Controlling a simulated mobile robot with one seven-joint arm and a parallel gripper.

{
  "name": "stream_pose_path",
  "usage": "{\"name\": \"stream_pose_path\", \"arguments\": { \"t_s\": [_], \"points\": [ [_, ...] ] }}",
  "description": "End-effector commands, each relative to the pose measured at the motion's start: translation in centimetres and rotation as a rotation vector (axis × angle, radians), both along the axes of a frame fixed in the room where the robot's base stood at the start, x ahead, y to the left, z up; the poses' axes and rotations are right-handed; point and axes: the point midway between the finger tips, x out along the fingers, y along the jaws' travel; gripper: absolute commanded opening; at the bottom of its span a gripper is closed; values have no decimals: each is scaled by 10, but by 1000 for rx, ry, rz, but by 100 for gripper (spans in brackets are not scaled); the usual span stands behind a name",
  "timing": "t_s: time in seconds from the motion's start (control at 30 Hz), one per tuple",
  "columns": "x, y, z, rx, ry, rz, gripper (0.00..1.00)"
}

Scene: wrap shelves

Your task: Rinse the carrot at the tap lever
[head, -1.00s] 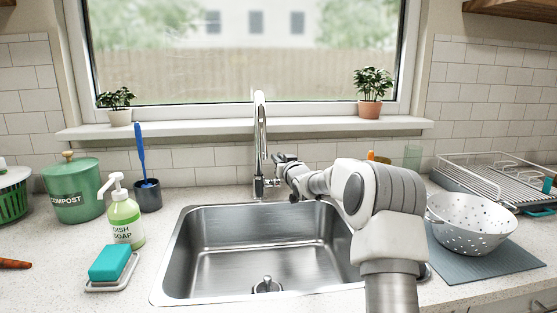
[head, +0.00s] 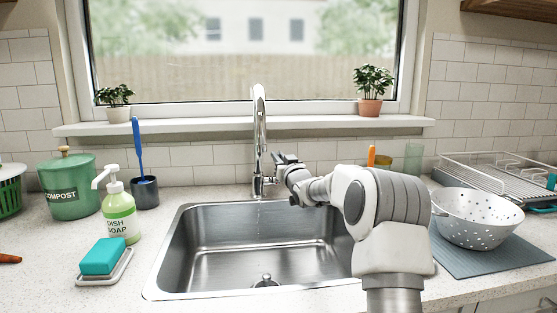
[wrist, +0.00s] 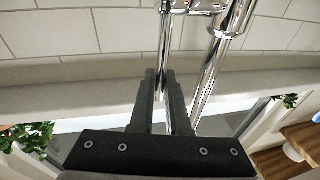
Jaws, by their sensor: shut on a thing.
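The carrot (head: 9,259) lies on the counter at the far left, cut off by the picture's edge. The chrome tap (head: 260,135) stands behind the sink. My gripper (head: 279,158) is at the right side of the tap, above the sink's back edge. In the wrist view my gripper (wrist: 160,74) has its dark fingers close together, shut on the thin chrome tap lever (wrist: 165,35). The tap's thicker pipe (wrist: 212,65) runs beside the fingers. The lever is too small to make out clearly in the head view. Any water below the spout is too faint to tell.
The steel sink (head: 165,255) is empty. A soap bottle (head: 119,215), sponge (head: 103,256) and green compost bin (head: 72,190) stand at the left. A white colander (head: 475,219) and dish rack (head: 500,175) are at the right. My arm crosses the sink's right side.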

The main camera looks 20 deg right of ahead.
Motion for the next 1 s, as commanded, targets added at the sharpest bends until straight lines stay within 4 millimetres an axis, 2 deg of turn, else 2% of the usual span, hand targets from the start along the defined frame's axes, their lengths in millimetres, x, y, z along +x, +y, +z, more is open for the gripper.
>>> {"name": "stream_pose_path", "arguments": {
  "t_s": [0.03, 0.07, 0.2, 0.23, 0.67, 1.0],
  "points": [
    [0, 0, 1, 0, -1, 0, 0],
    [0, 0, 1, 0, -1, 0, 16],
    [0, 0, 0, 0, 0, 0, 41],
    [0, 0, 0, 0, 0, 0, 44],
    [-6, 0, 0, 0, 1, 0, 44],
    [-51, 0, -6, -1, 2, 0, 44]
  ]
}}
